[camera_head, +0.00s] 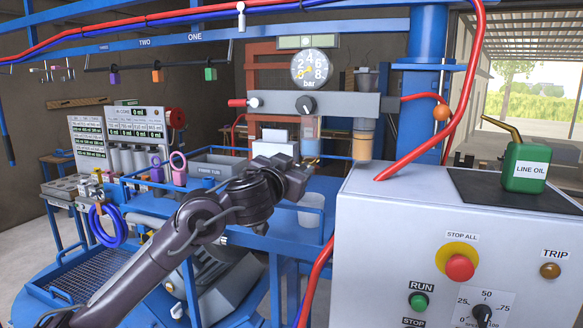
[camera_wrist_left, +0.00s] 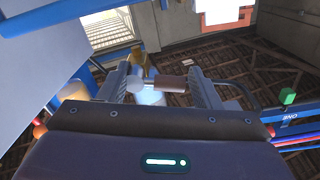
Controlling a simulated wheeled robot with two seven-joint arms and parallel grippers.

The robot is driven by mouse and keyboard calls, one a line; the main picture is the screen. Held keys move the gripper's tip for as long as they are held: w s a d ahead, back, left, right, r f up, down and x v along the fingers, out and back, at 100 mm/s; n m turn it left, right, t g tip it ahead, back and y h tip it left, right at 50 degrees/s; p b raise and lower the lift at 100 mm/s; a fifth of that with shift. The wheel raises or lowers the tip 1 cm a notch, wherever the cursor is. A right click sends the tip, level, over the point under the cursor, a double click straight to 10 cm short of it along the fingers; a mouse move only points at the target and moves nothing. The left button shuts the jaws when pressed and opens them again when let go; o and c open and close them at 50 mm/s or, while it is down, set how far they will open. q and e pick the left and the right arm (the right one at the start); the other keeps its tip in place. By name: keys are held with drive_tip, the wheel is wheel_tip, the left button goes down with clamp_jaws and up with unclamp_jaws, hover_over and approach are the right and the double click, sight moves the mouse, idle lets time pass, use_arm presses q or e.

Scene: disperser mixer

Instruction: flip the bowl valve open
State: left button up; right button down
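The filter bowl (camera_head: 310,128) hangs under the grey panel below the gauge, a clear cup with blue at its lower part. My left gripper (camera_head: 303,168) is just below it and hides most of its underside. A small brassy bit (camera_head: 313,160) shows by the fingertips. In the left wrist view my left gripper (camera_wrist_left: 163,88) has its two fingers wide apart. A small valve with a silver knob and a brown handle (camera_wrist_left: 172,82) lies across the gap between them. Whether a finger touches it, I cannot tell. The pale bowl shows behind it (camera_wrist_left: 150,96). My right gripper is not in view.
The grey panel (camera_head: 350,104) with its black knob and the gauge (camera_head: 312,67) are above my gripper. A red hose (camera_head: 440,128) and the white control box (camera_head: 400,215) stand to the right. A grey tub (camera_head: 212,165) and blue rails are to the left.

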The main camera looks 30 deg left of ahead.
use_arm(q)
drive_tip(key=shift+c, duration=1)
drive_tip(key=c, duration=0.5)
drive_tip(key=shift+f+n, duration=0.25)
drive_tip(key=shift+n, duration=0.25)
drive_tip(key=shift+f+n, duration=0.2)
drive_tip(key=shift+n, duration=0.9)
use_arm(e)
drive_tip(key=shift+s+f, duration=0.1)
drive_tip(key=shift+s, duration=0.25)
use_arm(q)
drive_tip(key=o, duration=1)
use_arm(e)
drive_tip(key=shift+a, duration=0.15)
